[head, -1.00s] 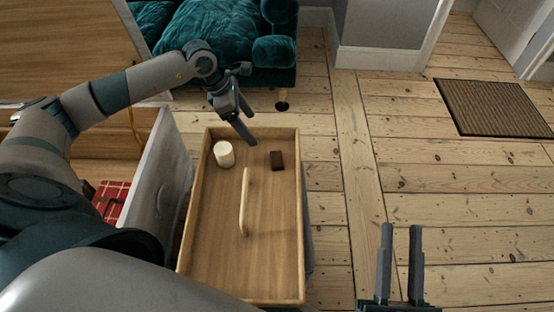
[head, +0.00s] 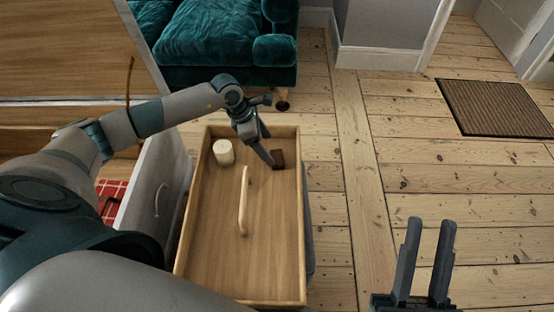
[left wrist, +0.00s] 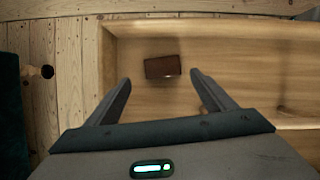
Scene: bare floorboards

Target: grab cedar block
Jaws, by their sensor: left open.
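The cedar block is the small dark reddish-brown block (head: 278,158) lying in the far right part of a shallow wooden tray (head: 205,245). In the left wrist view the block (left wrist: 162,67) lies just beyond the fingertips, between their lines. My left gripper (head: 267,150) is over the far end of the tray, close to the block, open and empty. Its fingers (left wrist: 162,82) are spread to either side in the wrist view. My right gripper (head: 428,222) is at the lower right over the floor, fingers apart with nothing between them.
A pale wooden bar (head: 243,200) lies mid-tray. An open drawer (head: 160,190) is left of the tray. A green sofa (head: 215,45) stands behind. Floor on the right is clear up to a brown mat (head: 492,107).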

